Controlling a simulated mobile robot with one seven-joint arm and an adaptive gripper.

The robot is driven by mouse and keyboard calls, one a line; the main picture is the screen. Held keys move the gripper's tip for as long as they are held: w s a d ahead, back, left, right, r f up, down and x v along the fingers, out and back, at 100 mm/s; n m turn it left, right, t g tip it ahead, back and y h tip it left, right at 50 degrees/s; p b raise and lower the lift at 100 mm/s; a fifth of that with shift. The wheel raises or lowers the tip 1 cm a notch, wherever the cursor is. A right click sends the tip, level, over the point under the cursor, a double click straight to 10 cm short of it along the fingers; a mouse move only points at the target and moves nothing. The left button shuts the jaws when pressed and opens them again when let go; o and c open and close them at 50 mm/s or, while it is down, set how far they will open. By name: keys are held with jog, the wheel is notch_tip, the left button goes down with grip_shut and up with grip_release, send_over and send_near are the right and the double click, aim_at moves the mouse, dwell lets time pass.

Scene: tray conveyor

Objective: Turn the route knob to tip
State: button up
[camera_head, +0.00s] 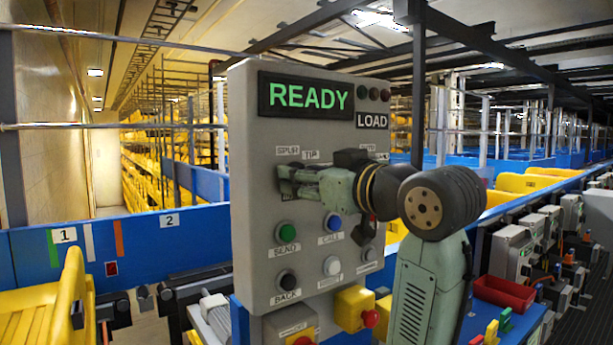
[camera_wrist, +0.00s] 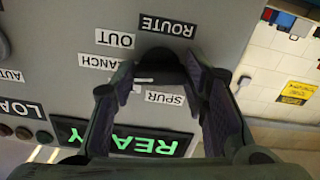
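The route knob (camera_wrist: 162,66) is a dark round knob on the grey control panel (camera_head: 254,200), below the upside-down ROUTE label (camera_wrist: 167,25) in the wrist view. A short white mark shows at its lower left. My gripper (camera_wrist: 160,72) is at the knob, one finger on each side, spread apart; firm contact cannot be made out. The SPUR (camera_wrist: 165,97), OUT (camera_wrist: 114,39) and partly covered BRANCH (camera_wrist: 97,61) labels surround it. The TIP label (camera_head: 311,155) shows in the head view. There my gripper (camera_head: 290,182) hides the knob.
The display (camera_head: 310,96) reads READY, above a LOAD sign (camera_head: 372,120). SEND (camera_head: 287,230), CALL (camera_head: 333,222) and BACK (camera_head: 287,280) buttons sit below my gripper. A red bin (camera_head: 505,292) stands at right.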

jog(key=c, duration=0.6)
jog(key=shift+n+b, duration=1.1)
jog(key=shift+n, duration=2.7)
jog(key=o, duration=1.2)
jog(key=shift+c, duration=0.2)
